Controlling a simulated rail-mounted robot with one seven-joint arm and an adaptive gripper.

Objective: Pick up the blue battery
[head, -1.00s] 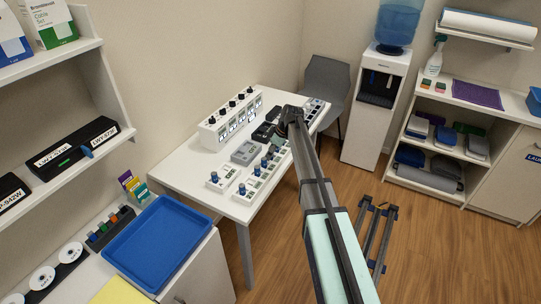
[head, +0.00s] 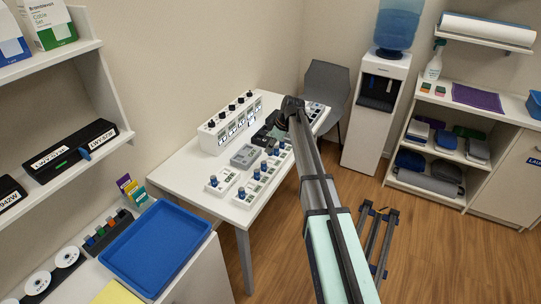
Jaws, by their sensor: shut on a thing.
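My gripper (head: 279,123) is at the end of my arm over the far right part of the white table (head: 178,172). Its jaws are small and dark and partly hidden by the wrist. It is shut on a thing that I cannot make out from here. Several small blue-topped cylinders stand in white units on the table, one at the front left (head: 214,181) and one at the front (head: 241,192). From this view I cannot tell which of the small blue things is the battery.
A white box with black knobs (head: 212,138) stands along the table's back. A grey device (head: 245,156) lies mid-table. A blue tray (head: 155,247) is on the counter at lower left. A grey chair (head: 326,90) and a water cooler (head: 376,110) stand beyond the table.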

